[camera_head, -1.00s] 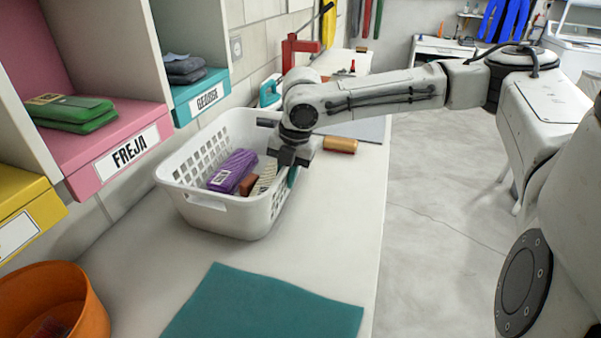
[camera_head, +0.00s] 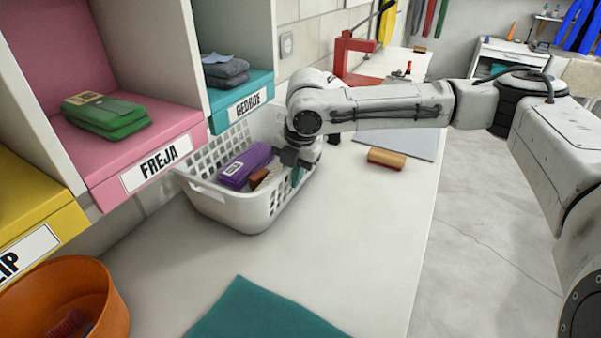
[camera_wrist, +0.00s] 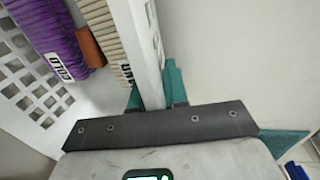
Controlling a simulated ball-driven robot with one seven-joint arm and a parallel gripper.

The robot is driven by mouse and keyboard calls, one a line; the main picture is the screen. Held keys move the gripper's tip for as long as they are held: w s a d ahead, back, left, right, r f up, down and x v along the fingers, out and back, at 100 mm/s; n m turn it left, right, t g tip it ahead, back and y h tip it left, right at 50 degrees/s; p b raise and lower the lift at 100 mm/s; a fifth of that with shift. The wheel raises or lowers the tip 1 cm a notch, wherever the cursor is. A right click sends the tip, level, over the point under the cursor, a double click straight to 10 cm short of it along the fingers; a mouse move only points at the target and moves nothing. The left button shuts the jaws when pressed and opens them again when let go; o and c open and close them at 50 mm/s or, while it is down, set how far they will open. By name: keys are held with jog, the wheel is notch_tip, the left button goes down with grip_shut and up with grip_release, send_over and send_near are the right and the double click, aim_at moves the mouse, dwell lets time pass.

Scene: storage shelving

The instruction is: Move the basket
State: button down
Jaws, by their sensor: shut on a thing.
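The white perforated basket (camera_head: 228,207) is on the worktop in the head view, close to the shelf fronts. It holds a purple packet (camera_head: 246,165), a small brown block (camera_head: 259,178) and a cream ribbed item beside it. My gripper (camera_head: 297,172) is at the basket's right wall. In the wrist view, its teal fingers (camera_wrist: 153,92) are on either side of the basket wall (camera_wrist: 143,50), shut on it. The purple packet (camera_wrist: 48,35) and the brown block (camera_wrist: 90,46) lie left of that wall. My arm hides part of the basket's far side.
Pink FREJA (camera_head: 160,165) and teal GEORGE (camera_head: 244,104) shelf bins overhang the worktop (camera_head: 345,235) at left. An orange bowl (camera_head: 105,300) and teal mat (camera_head: 260,315) lie in front. A wood-coloured roller (camera_head: 386,158) lies right of my gripper. The right-centre worktop is clear.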

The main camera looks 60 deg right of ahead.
jog(key=shift+w, duration=0.1)
jog(key=c, duration=1.1)
grip_release()
jog(key=shift+o, duration=0.2)
jog(key=shift+r, duration=0.1)
notch_tip(320, 180, up, 10)
jog(key=s, duration=0.2)
jog(key=shift+r, duration=0.25)
jog(key=shift+d, duration=0.1)
